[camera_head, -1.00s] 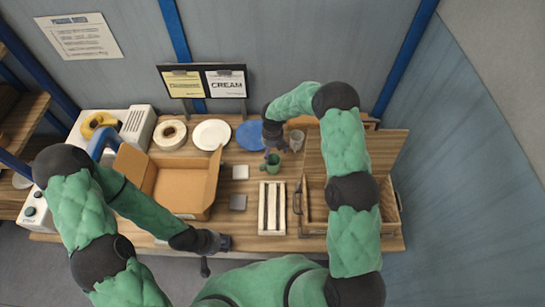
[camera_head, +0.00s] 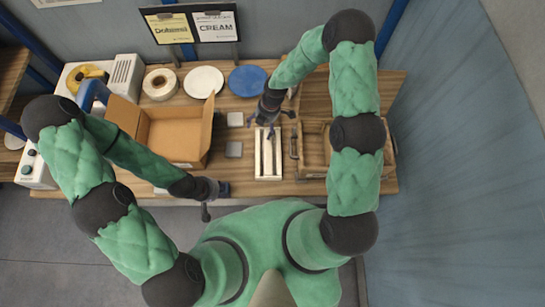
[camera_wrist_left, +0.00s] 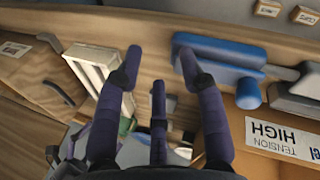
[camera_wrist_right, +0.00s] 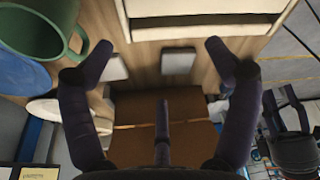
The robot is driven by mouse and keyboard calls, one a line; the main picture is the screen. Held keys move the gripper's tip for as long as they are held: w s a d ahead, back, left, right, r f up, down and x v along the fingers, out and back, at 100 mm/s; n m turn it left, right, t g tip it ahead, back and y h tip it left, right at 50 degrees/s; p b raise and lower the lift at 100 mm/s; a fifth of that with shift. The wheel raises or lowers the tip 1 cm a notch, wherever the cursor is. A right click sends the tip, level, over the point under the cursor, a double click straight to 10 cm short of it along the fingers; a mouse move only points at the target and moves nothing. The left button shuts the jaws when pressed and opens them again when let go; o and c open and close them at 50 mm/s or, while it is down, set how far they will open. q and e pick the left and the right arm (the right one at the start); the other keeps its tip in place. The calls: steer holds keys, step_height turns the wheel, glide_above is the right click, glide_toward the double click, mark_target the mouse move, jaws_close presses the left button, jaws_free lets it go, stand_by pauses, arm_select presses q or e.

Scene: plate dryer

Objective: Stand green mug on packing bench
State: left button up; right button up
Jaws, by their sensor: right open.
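The green mug (camera_wrist_right: 45,28) shows at the upper left of the right wrist view, its open top facing the camera and its handle toward my right gripper. It is beside the fingers, not between them. In the head view my right arm hides it. My right gripper (camera_head: 268,128) is open and empty, pointing down over the packing bench (camera_head: 222,178) near the slatted cream rack (camera_head: 268,156). It also shows in the right wrist view (camera_wrist_right: 158,62). My left gripper (camera_head: 224,188) is at the bench's front edge; its fingers (camera_wrist_left: 160,68) are apart with nothing held.
An open cardboard box (camera_head: 172,137) stands left of the rack, with two small grey squares (camera_head: 235,119) between them. A tape roll (camera_head: 160,84), white plate (camera_head: 203,82) and blue plate (camera_head: 246,80) lie behind. A wooden crate (camera_head: 315,142) stands on the right.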

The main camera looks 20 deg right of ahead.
steer(key=s+f+m, duration=0.1)
steer(key=s+m, duration=0.2)
steer(key=s+a+f+m, duration=0.1)
steer(key=s+m, duration=0.3)
steer(key=s+a+f+m+y, duration=0.1)
steer(key=s+m, duration=0.2)
steer(key=m, duration=0.1)
steer(key=shift+s+a, duration=0.1)
steer(key=shift+s, duration=0.05)
steer(key=s+m, duration=0.9)
steer(key=m, duration=0.3)
steer(key=shift+s+r+t, duration=0.15)
steer(key=shift+s+t, duration=0.15)
steer(key=shift+s, duration=0.1)
